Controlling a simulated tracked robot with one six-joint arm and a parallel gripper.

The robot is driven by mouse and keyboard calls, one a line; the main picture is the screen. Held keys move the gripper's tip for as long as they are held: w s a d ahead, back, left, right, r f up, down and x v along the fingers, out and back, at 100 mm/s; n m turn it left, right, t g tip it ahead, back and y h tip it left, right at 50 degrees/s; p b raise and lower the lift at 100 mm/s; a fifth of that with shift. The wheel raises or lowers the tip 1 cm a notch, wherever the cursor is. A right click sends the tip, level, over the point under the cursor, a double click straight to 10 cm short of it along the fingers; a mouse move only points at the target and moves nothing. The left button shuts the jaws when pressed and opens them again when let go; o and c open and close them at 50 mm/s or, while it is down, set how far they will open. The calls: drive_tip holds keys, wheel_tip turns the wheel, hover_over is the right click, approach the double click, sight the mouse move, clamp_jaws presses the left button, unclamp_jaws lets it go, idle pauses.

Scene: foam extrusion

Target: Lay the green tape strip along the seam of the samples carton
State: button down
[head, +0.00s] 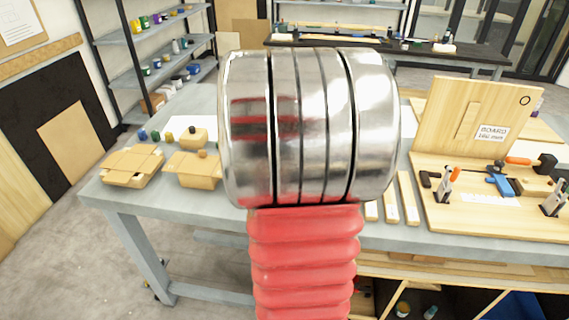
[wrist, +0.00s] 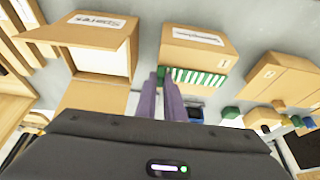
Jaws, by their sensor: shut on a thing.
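In the wrist view my gripper (wrist: 160,76) has its purple fingers close together, shut on one end of the green tape strip (wrist: 200,78). The strip shows green and white bands and extends right from the fingertips. It lies across the view of the near side of a closed carton (wrist: 198,48) with a white label on top. I cannot tell whether it touches that carton. The label is too small to read, so I cannot tell if this is the samples carton. In the head view my own arm hides the gripper and strip.
An open carton (wrist: 95,55) with a raised, labelled flap stands left of the closed one. Another carton (wrist: 280,80) and small jars (wrist: 231,113) are at right. A dark blue object (wrist: 195,114) sits behind the fingers. A wooden board (head: 470,120) and tools occupy the table's right side.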

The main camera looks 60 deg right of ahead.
drive_tip(key=shift+f, duration=0.1)
drive_tip(key=c, duration=1.8)
unclamp_jaws()
drive_tip(key=shift+w+r, duration=0.1)
drive_tip(key=shift+r, duration=3.4)
